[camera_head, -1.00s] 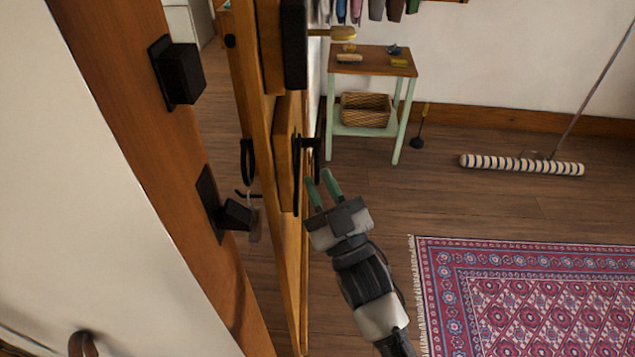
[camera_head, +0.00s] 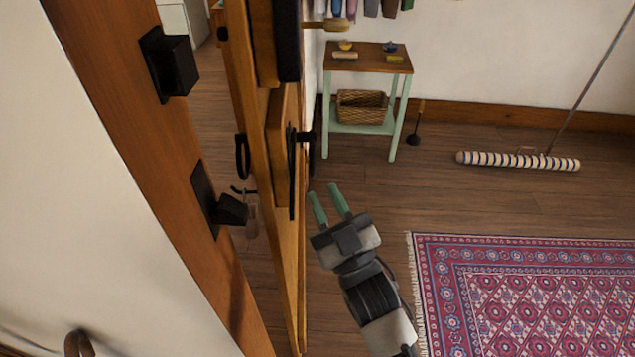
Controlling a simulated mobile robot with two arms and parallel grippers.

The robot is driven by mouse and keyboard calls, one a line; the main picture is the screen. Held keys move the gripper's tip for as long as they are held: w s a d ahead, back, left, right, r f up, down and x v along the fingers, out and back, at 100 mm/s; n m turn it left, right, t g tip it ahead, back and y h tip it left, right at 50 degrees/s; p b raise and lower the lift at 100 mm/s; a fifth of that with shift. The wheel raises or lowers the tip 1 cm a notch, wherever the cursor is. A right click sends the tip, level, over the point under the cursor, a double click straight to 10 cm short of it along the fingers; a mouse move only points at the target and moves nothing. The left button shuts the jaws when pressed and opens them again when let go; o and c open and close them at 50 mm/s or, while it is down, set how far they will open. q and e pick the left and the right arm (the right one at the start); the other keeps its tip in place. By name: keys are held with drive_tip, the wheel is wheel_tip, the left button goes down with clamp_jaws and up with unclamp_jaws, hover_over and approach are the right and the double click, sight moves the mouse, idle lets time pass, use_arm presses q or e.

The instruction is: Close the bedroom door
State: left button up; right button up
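The wooden bedroom door (camera_head: 283,225) stands open, seen nearly edge-on left of the middle. Black handle hardware (camera_head: 293,165) sits on its right face, and a black ring-shaped handle (camera_head: 242,157) shows on its left side. The wooden door frame (camera_head: 150,150) with black latch fittings (camera_head: 218,205) is further left, with a gap between it and the door. My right gripper (camera_head: 329,204) is just right of the door, below the handle. Its two green fingers are apart with nothing between them, and it appears clear of the door. My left gripper is not in view.
A small green-legged table (camera_head: 366,62) with a wicker basket (camera_head: 361,106) on its lower shelf stands behind the door. A patterned red rug (camera_head: 530,290) lies at the right. A striped roller (camera_head: 518,161) lies on the floor by the wall. Wooden floor between is clear.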

drive_tip(key=v, duration=0.7)
drive_tip(key=shift+b, duration=0.45)
drive_tip(key=shift+s+d, duration=0.1)
drive_tip(key=shift+s, duration=0.05)
